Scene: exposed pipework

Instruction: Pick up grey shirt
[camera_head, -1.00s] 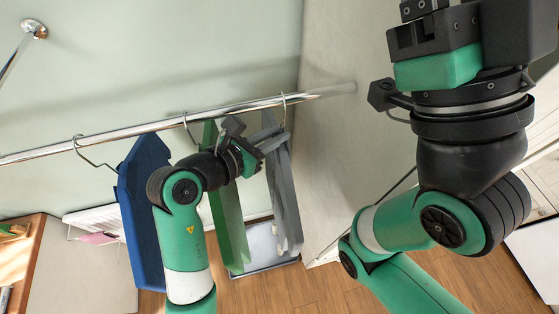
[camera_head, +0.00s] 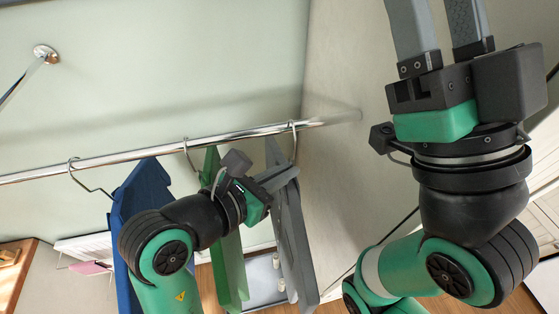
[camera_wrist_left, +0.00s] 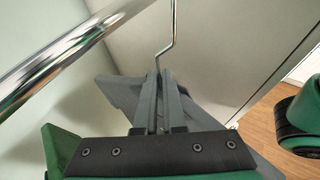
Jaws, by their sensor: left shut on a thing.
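The grey shirt (camera_head: 297,240) hangs on the right part of the rail, a flat grey shape on a metal hanger (camera_head: 295,142). My left gripper (camera_head: 282,178) reaches it from the left, across the green shirt, and is shut on its upper part just below the hanger hook. In the left wrist view the two fingers (camera_wrist_left: 161,98) are close together at the top of the grey shirt (camera_wrist_left: 120,95), under the hook (camera_wrist_left: 166,45). My right gripper (camera_head: 437,25) is raised at the upper right, fingers apart and empty; its tips are cut off by the frame.
A chrome rail (camera_head: 140,158) runs across the wall. A green shirt (camera_head: 232,265) and a blue shirt (camera_head: 143,190) hang left of the grey one. A wall (camera_head: 350,170) stands close on the right. A pale tray (camera_head: 262,270) lies below.

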